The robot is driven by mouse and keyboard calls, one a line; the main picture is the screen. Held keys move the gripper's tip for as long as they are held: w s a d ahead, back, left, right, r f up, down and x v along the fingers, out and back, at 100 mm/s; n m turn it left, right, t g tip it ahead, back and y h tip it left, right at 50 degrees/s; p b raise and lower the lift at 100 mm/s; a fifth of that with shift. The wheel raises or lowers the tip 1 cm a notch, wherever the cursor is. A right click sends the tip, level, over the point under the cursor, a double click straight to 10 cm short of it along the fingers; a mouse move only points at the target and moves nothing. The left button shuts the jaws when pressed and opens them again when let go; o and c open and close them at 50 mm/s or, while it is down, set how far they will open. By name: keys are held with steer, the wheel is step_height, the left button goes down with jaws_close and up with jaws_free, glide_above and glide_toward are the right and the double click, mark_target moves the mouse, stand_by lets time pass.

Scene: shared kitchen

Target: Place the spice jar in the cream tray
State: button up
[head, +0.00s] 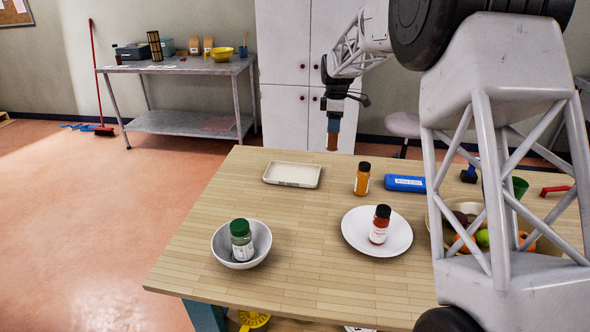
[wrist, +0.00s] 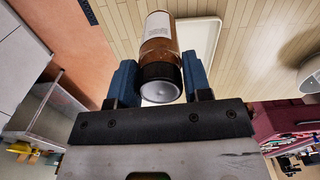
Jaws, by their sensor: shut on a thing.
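My gripper (head: 334,122) is above the far edge of the table in the head view, with its blue fingers shut on a spice jar (head: 332,143). In the wrist view, the jar (wrist: 160,40) is amber-brown with a white label. Its black cap is between the fingers of my gripper (wrist: 160,73), and its base points away from me. The cream tray (head: 292,173) is empty on the table, left of and nearer than the jar in the head view. In the wrist view, the tray (wrist: 203,42) is partly hidden behind the jar.
A white plate (head: 355,232) holds a red jar (head: 380,226). A bowl (head: 257,253) holds a green-capped jar (head: 241,240). A fruit bowl (head: 445,238) is partly hidden by my arm.

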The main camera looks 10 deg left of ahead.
steer(key=s+a+f, duration=0.2)
steer(key=s+a, duration=0.1)
steer(key=s, duration=0.7)
steer(key=s+a+f, duration=0.1)
steer(key=s+a, duration=0.3)
steer(key=s, duration=0.6)
steer(key=shift+a+f+m, duration=0.15)
steer(key=shift+f+m, duration=0.15)
steer(key=shift+f, duration=0.05)
steer(key=w+a, duration=0.3)
steer(key=w, duration=0.4)
steer(key=w+a+f, duration=0.1)
steer(key=w+a, duration=0.2)
steer(key=w, duration=0.4)
steer(key=shift+w+f, duration=0.25)
steer(key=shift+w, duration=0.1)
steer(key=shift+f, duration=1.75)
steer(key=shift+f, duration=0.1)
steer(key=o, duration=1.3)
steer(key=shift+c, duration=0.2)
